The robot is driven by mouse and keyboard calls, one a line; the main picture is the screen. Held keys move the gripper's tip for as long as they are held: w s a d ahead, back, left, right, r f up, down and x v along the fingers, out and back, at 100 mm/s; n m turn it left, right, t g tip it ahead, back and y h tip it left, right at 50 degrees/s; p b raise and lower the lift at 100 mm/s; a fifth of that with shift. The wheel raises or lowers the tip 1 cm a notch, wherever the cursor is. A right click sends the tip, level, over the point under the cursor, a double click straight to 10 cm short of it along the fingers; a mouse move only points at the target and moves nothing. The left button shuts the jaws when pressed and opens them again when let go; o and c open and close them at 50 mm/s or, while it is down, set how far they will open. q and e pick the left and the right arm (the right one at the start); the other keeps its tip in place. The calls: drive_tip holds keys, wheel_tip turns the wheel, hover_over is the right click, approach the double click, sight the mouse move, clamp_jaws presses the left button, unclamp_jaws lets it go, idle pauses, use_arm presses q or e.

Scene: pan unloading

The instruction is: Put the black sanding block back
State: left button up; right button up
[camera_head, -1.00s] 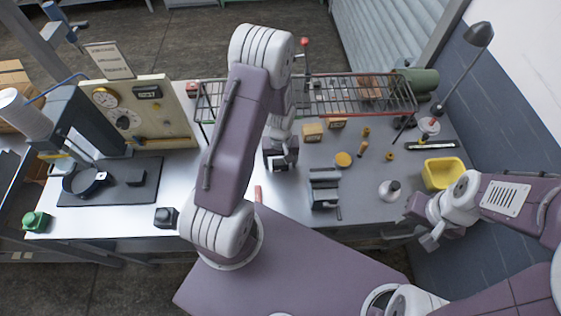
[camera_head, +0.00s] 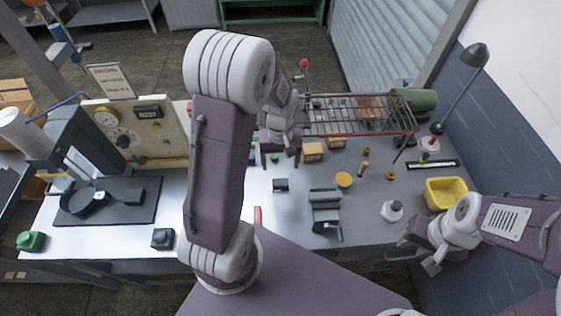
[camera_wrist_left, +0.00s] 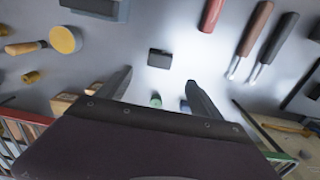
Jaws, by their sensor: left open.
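A small black block (camera_head: 281,185), which I take to be the black sanding block, lies on the bare grey worktop left of the grey vise-like device. In the left wrist view the block (camera_wrist_left: 159,58) lies beyond the gap between my fingers, clear of both. My left gripper (camera_head: 281,162) is open and empty, just behind the block in the head view; its spread fingers also show in the left wrist view (camera_wrist_left: 158,82). My right gripper (camera_head: 420,254) appears open and empty at the front right, near the yellow bin (camera_head: 446,193).
The grey vise-like device (camera_head: 325,212) stands right of the block. A wire rack (camera_head: 360,120) is behind. Yellow disc (camera_head: 343,180) and several small parts lie right. A dark mat (camera_head: 147,212) with a pan and another black block (camera_head: 162,239) are left. The worktop around the small block is clear.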

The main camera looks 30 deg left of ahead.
use_arm(q)
drive_tip(key=s+d+m+t+b, duration=0.1)
drive_tip(key=s+d+m+b, duration=0.2)
drive_tip(key=s+d+m, duration=0.2)
drive_tip(key=s+m, duration=0.1)
drive_tip(key=s, duration=0.2)
drive_tip(key=shift+s, duration=0.3)
drive_tip(key=shift+w+a+f, duration=0.1)
drive_tip(key=shift+f, duration=0.05)
idle(1.0)
